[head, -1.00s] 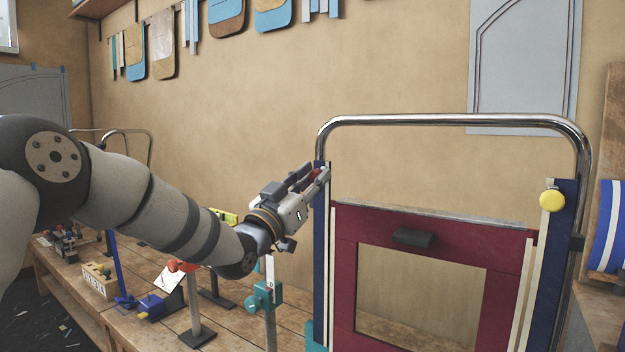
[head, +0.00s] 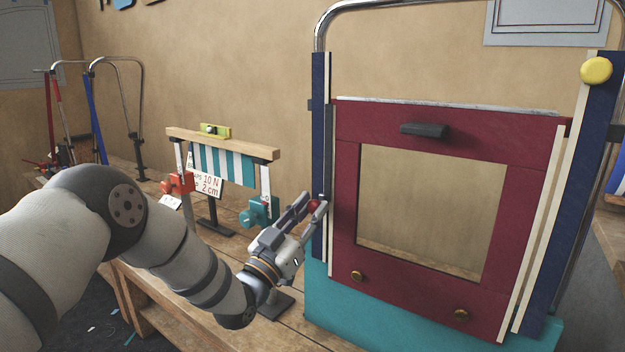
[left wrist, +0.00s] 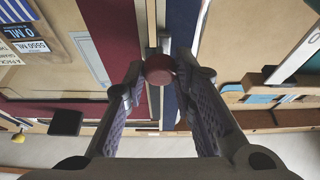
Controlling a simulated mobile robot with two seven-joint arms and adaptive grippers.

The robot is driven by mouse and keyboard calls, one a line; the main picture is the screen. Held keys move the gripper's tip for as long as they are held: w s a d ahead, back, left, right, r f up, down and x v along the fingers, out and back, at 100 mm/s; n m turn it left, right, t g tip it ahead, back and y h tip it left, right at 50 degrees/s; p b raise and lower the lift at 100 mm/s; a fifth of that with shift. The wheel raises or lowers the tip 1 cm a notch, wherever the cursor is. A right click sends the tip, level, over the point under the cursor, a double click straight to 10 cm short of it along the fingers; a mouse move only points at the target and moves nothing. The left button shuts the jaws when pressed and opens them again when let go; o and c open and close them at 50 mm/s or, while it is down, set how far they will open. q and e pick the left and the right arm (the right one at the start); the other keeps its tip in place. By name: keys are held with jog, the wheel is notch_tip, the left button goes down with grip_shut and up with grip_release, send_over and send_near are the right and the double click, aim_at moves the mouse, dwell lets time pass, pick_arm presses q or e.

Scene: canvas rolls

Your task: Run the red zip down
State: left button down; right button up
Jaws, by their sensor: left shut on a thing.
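The red zip pull (head: 314,206) is a round red knob on the left-hand zip track (head: 327,150), between a navy strip (head: 319,120) and the maroon panel (head: 345,200). My left gripper (head: 313,203) is shut on this knob, partway down the track, below the panel's top edge. In the left wrist view the red knob (left wrist: 158,70) sits between the two fingertips. The yellow knob (head: 596,70) is high on the right-hand strip. My right gripper is not in view.
A chrome tube frame (head: 440,4) arches over the panel. On the bench behind my left arm stand a clamped striped sample (head: 222,165), an orange clamp (head: 178,184) and a teal clamp (head: 258,212).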

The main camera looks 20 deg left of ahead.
pick_arm(q)
notch_tip(320, 180, down, 12)
jog(key=b, duration=0.5)
jog(key=shift+f+b, duration=0.2)
jog(key=shift+b, duration=0.1)
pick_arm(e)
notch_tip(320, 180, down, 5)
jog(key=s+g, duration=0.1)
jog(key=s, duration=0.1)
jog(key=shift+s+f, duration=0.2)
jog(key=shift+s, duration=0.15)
pick_arm(q)
jog(key=c, duration=1.3)
grip_release()
jog(key=shift+c, duration=0.2)
jog(key=v, duration=1.2)
